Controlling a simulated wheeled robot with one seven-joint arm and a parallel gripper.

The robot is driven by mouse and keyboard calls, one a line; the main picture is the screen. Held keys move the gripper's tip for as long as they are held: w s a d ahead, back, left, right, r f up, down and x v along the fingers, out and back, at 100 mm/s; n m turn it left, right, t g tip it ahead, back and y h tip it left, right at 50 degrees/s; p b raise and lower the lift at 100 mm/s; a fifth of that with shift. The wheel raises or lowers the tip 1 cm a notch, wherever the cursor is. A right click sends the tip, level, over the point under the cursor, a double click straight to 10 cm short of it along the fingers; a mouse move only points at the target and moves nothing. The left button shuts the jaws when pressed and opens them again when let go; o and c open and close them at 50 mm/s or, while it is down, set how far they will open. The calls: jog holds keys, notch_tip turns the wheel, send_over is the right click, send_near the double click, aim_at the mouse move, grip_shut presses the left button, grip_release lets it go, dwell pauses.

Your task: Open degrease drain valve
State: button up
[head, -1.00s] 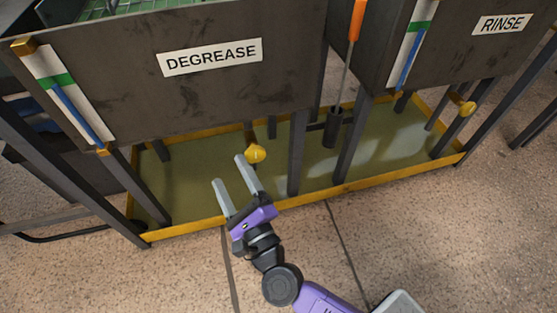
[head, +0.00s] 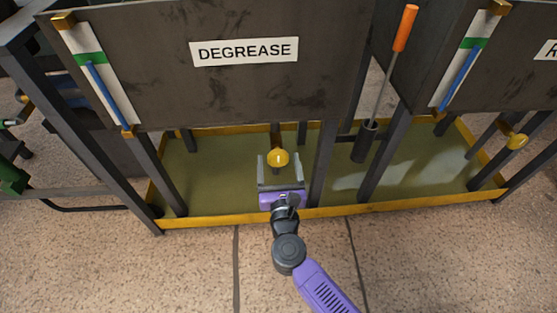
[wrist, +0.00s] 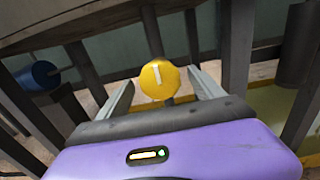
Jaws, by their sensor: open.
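The degrease drain valve has a round yellow knob (head: 278,157) under the tank labelled DEGREASE (head: 247,51). In the wrist view the knob (wrist: 160,79) faces me, with a pale line mark on it that stands close to upright, slightly tilted. My gripper (head: 280,162) is open, its two grey fingers pointing at the valve. In the head view the knob shows between the fingertips; in the wrist view it also lies between the two fingers (wrist: 162,92), with a gap on each side. I cannot tell its exact depth relative to the tips.
A yellow-rimmed drip tray (head: 240,220) lies under the tanks, with dark rack legs (head: 323,165) on both sides of the valve. An orange-handled tool (head: 404,28) stands in a dark holder to the right. Another yellow knob (head: 516,141) is at far right. Floor in front is clear.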

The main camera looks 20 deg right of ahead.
jog(key=shift+x, duration=0.85)
jog(key=c, duration=1.3)
jog(key=shift+c, duration=0.2)
